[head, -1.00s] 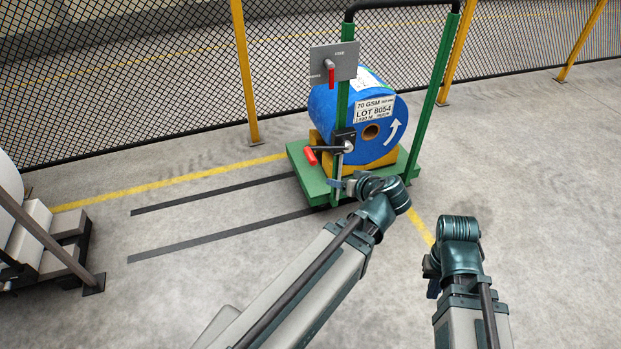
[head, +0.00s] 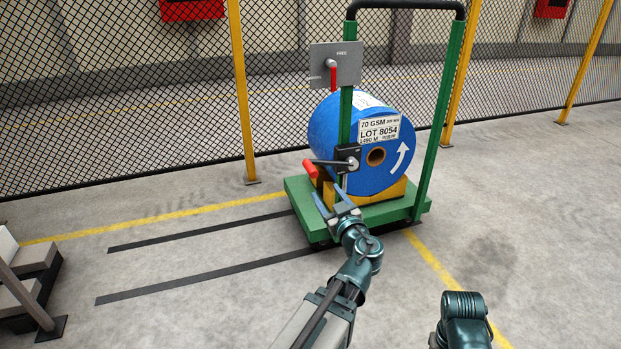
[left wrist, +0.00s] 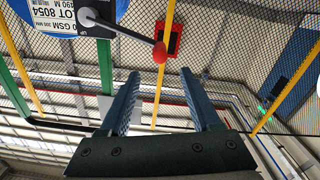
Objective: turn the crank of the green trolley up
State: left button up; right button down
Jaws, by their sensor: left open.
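The green trolley (head: 297,200) stands on the floor with a blue roll (head: 325,128) on it. Its crank (head: 335,162) sits low on the left post. The crank arm points left from its hub to a red handle (head: 310,168). My left gripper (head: 331,197) is open and empty, just below the crank handle. In the left wrist view the crank's red knob (left wrist: 160,53) appears just beyond and between the fingertips (left wrist: 160,75). I see no contact. Of my right arm only a joint shows at the bottom right; its gripper is not visible.
A grey plate (head: 347,52) with a red lever (head: 334,80) hanging down is above the crank on the same post. A mesh fence (head: 110,120) with yellow posts (head: 241,90) runs behind the trolley.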

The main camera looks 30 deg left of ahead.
aim_at(310, 170)
pick_arm(q)
jog(key=shift+w+a, duration=0.1)
jog(key=x, duration=1.3)
jog(key=shift+w+a, duration=0.15)
jog(key=shift+w, duration=0.05)
grip_shut()
dwell(1.0)
